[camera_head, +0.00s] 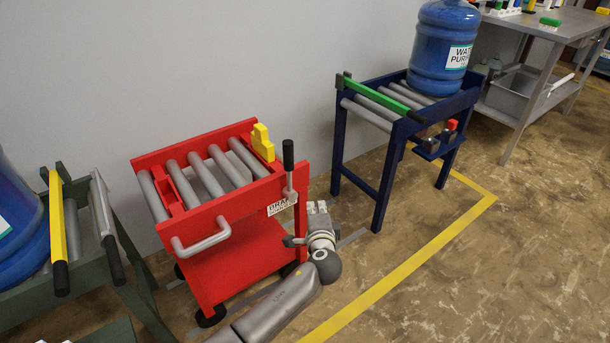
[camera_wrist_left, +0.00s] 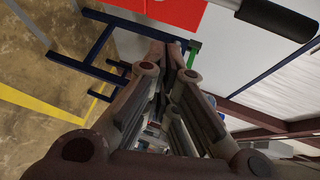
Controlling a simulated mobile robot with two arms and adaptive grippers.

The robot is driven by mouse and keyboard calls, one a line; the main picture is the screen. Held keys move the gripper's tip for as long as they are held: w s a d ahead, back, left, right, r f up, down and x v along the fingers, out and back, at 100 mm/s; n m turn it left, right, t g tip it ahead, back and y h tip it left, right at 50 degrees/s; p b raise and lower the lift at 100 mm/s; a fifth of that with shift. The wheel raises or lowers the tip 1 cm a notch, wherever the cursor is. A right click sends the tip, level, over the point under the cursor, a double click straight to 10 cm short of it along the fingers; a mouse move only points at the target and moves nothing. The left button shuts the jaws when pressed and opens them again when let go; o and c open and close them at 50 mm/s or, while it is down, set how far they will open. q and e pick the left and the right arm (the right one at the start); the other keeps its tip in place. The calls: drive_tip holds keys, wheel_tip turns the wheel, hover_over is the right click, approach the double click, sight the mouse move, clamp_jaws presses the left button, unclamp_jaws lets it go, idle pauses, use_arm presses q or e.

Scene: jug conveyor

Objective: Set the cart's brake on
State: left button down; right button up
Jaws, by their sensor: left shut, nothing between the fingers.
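The red cart (camera_head: 235,277) with a roller top stands left of centre in the head view. Its brake lever (camera_head: 288,157) has a black grip on a grey shaft and stands upright at the cart's right corner, above a white label (camera_head: 278,207) starting "BRA". My left gripper (camera_head: 318,207) is shut and empty, to the right of the lever and lower, apart from it. In the left wrist view the shut fingers (camera_wrist_left: 175,50) show in the middle, with a black grip (camera_wrist_left: 277,17) at the top right and a red panel (camera_wrist_left: 165,10) beside it. My right gripper is out of view.
A yellow block (camera_head: 262,143) sits on the cart's far right edge. A dark blue roller stand (camera_head: 375,185) with a blue jug (camera_head: 440,50) is to the right. A green stand (camera_head: 130,270) is at left.

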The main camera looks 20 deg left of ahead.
sight(289, 170)
use_arm(q)
wheel_tip(289, 170, up, 10)
drive_tip(key=w+d+t+y+b, duration=0.1)
drive_tip(key=t+y, duration=0.1)
drive_tip(key=shift+w+b, duration=0.35)
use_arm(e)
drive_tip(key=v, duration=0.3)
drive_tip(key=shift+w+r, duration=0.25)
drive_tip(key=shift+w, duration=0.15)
use_arm(q)
drive_tip(key=w+a, duration=0.6)
drive_tip(key=shift+w+a+b, duration=0.35)
drive_tip(key=shift+b, duration=0.1)
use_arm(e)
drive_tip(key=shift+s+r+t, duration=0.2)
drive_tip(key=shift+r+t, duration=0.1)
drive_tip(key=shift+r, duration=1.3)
use_arm(q)
drive_tip(key=shift+f, duration=0.1)
